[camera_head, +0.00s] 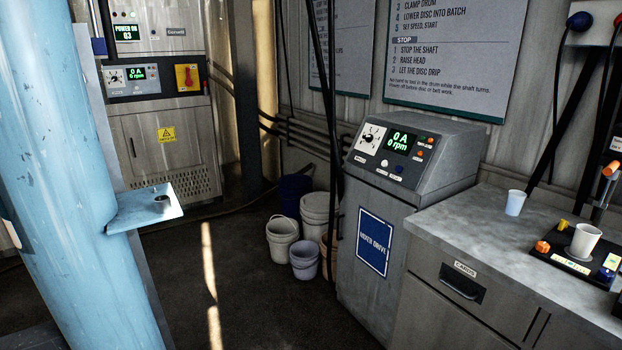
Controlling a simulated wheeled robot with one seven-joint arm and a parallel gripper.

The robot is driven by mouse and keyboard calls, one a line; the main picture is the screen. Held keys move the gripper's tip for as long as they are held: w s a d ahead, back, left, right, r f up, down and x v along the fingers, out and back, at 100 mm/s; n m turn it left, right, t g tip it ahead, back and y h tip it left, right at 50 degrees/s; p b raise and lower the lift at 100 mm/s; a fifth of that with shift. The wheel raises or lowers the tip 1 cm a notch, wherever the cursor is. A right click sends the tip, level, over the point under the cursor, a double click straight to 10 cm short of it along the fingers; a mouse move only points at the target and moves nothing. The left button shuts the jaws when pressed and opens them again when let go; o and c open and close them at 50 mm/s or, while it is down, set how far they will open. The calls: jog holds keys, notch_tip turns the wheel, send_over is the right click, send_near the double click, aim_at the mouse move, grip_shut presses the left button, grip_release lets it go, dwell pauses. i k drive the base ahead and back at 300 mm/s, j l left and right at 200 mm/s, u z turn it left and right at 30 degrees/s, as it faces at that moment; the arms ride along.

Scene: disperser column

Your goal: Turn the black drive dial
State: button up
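A black dial (369,137) sits on a white scale plate at the left of the sloped panel on a grey console (440,150). The green display (400,141) beside it reads 0 A and 0 rpm. The console's front carries a blue sign (373,242) that seems to read MIXER DRIVE. A similar dark dial (115,77) shows on the tall cabinet at the back left, beside another 0 A, 0 rpm display (138,73). My gripper is not in view.
A thick light-blue column (60,170) with a small shelf (150,206) fills the left. Several buckets (282,236) stand left of the console. A counter (480,215) at right bears a pale cup (515,202) and a black tray (557,258). Dark floor between is open.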

aim_at(368, 138)
jog(key=i+j+u, duration=0.2)
jog(key=i+u, duration=0.15)
jog(key=i, duration=0.2)
jog(key=i+u, duration=0.4)
jog(key=i, duration=0.15)
jog(key=i+u, duration=0.35)
jog(key=i, duration=0.2)
jog(key=i+z, duration=0.15)
jog(key=z, duration=1.25)
